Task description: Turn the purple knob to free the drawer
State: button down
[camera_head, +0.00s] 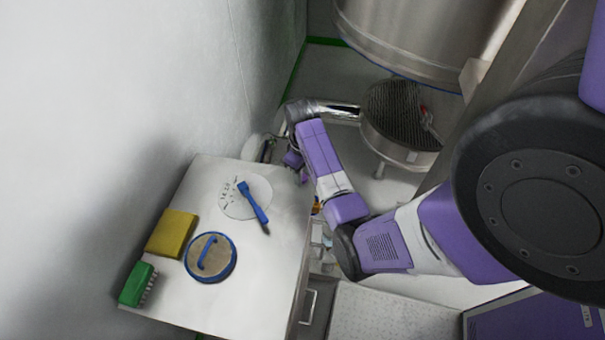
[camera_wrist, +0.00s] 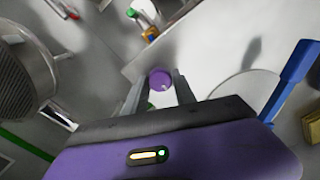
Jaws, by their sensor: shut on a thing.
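The purple knob (camera_wrist: 160,78) is at the edge of the white worktop in the wrist view. My gripper (camera_wrist: 159,88) has one finger on each side of it and is shut on it. In the head view my arm reaches over the far right corner of the worktop, and the fingertips and knob cannot be made out clearly. A drawer front with a metal handle (camera_head: 308,306) shows on the cabinet's right side. I cannot tell which drawer the knob locks.
On the worktop (camera_head: 270,290) are a blue tool (camera_head: 254,204) on a pale disc, a yellow sponge (camera_head: 172,233), a green brush (camera_head: 136,284) and a round lid with a blue handle (camera_head: 211,257). A wall borders the left. A steel vessel (camera_head: 400,35) stands at the back.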

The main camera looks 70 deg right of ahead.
jog(key=c, duration=1)
grip_release()
notch_tip(320, 180, up, 8)
jog(key=shift+f+b, duration=0.1)
jog(key=shift+b, duration=0.4)
